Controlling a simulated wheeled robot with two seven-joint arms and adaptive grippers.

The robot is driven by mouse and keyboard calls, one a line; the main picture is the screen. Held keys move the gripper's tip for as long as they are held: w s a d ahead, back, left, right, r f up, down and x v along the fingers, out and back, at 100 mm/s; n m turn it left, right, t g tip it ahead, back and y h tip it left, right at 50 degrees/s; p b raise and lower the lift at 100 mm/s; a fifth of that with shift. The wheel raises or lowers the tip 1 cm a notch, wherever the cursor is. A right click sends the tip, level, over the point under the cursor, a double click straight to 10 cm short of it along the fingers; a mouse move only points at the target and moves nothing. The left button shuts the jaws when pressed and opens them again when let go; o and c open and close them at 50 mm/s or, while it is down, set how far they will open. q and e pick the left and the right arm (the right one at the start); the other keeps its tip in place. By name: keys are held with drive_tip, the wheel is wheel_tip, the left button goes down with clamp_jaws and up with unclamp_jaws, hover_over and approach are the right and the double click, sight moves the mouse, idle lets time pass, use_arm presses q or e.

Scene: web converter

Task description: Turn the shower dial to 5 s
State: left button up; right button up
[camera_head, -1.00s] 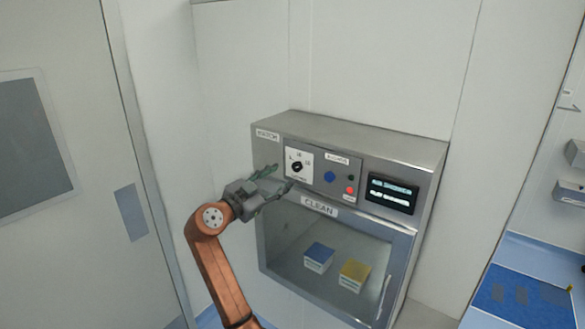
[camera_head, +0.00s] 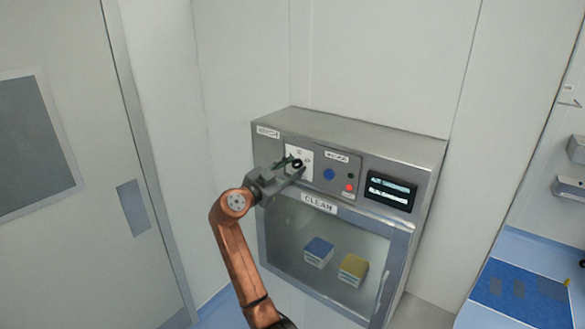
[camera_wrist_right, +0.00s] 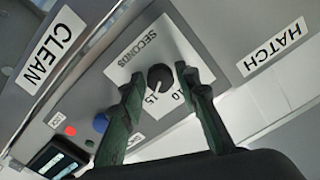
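The black round dial (camera_head: 297,163) sits on a white plate on the front panel of a steel hatch box. In the right wrist view the dial (camera_wrist_right: 160,77) shows between my fingers, with "SECONDS" above it and the numbers 10 and 15 below. The 5 mark is not visible, and I cannot tell clearly which number the dial points to. My right gripper (camera_head: 291,167) is in front of the dial plate. In the wrist view its two green fingers (camera_wrist_right: 159,76) are apart, one on each side of the dial, with gaps visible. My left gripper is out of view.
A blue button (camera_head: 329,174), a red button (camera_head: 349,188) and a dark display (camera_head: 391,191) are right of the dial. Below, a glass door (camera_head: 290,235) labelled CLEAN covers a blue-topped block (camera_head: 319,251) and a yellow-topped block (camera_head: 353,268). A blue worktop (camera_head: 470,315) is at right.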

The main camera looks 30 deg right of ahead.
clamp_jaws()
